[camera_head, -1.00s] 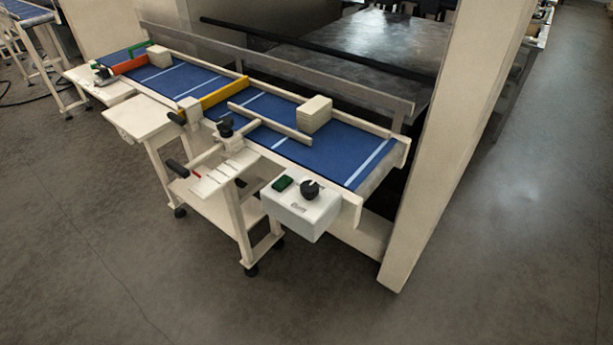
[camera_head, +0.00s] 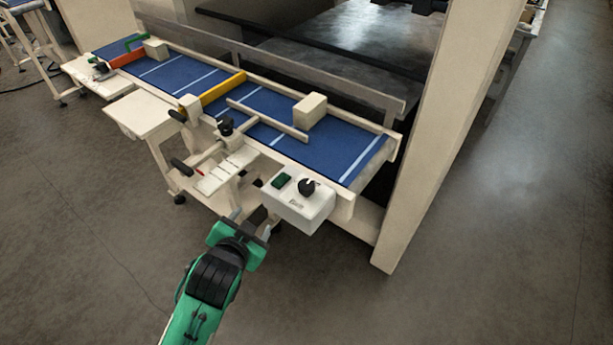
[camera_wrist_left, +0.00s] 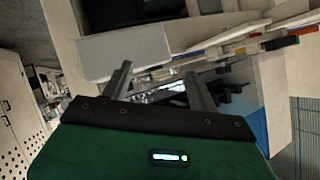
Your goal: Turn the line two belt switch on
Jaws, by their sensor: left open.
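The white switch box (camera_head: 298,204) is fixed to the near side of the blue belt conveyor (camera_head: 335,146). I cannot tell the knob's on and off marks. My right gripper is not in view.
A yellow bar (camera_head: 222,89) and an orange-red bar (camera_head: 127,58) cross the belt. A pale block (camera_head: 310,110) sits on it. A beige post (camera_head: 440,140) stands at right. The floor in front is clear.

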